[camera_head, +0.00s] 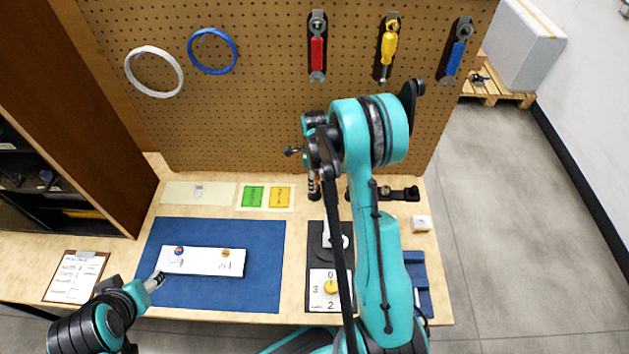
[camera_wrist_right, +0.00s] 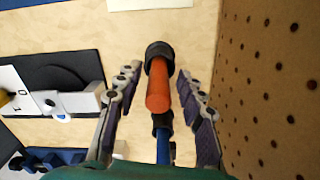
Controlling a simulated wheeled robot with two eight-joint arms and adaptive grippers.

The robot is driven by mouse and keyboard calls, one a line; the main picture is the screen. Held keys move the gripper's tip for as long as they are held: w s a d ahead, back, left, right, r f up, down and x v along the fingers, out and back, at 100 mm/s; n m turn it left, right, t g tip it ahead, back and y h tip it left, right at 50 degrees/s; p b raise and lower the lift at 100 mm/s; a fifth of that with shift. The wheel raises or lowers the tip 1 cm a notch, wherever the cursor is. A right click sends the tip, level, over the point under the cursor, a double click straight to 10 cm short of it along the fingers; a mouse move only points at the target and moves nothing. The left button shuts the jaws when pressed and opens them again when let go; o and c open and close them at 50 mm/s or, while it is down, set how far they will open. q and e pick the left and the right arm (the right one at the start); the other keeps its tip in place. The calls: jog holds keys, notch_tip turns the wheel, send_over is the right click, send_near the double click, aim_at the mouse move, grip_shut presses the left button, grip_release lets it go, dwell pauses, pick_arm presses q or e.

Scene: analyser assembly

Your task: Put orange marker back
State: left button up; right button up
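The orange marker (camera_wrist_right: 158,88) shows in the right wrist view, with a wider black part at its far end. My right gripper (camera_wrist_right: 160,98) has its two fingers spread on either side of it, with visible gaps. In the head view my right gripper (camera_head: 314,172) is near the pegboard's foot, mostly hidden by its own arm. I cannot make out the orange marker there. My left gripper (camera_head: 155,281) is by the left end of a white panel (camera_head: 203,268); its finger opening is unclear.
A blue item (camera_wrist_right: 163,150) with a black part stands close to the orange marker. The pegboard (camera_wrist_right: 270,90) rises close beside the right gripper. The white panel lies on a blue mat (camera_head: 262,285). A numbered dial plate (camera_head: 318,295) lies right of the mat.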

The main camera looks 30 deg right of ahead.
notch_tip(320, 180, up, 10)
jog(key=shift+r+p, duration=0.2)
jog(key=shift+p, duration=1)
jog(key=shift+s+a+r, duration=0.1)
jog(key=shift+r, duration=0.6)
jog(key=s+a+r+n+t, duration=0.3)
jog(key=s+a+r+n, duration=0.55)
jog(key=r+n, duration=0.3)
jog(key=s+a+n+t, duration=0.4)
jog(key=s+n, duration=0.6)
jog(key=n, duration=0.6)
jog(key=a, duration=0.2)
jog(key=shift+s+a+r, duration=0.15)
jog(key=shift+a+r, duration=0.25)
notch_tip(320, 180, down, 6)
jog(key=b, duration=0.5)
jog(key=shift+r, duration=0.2)
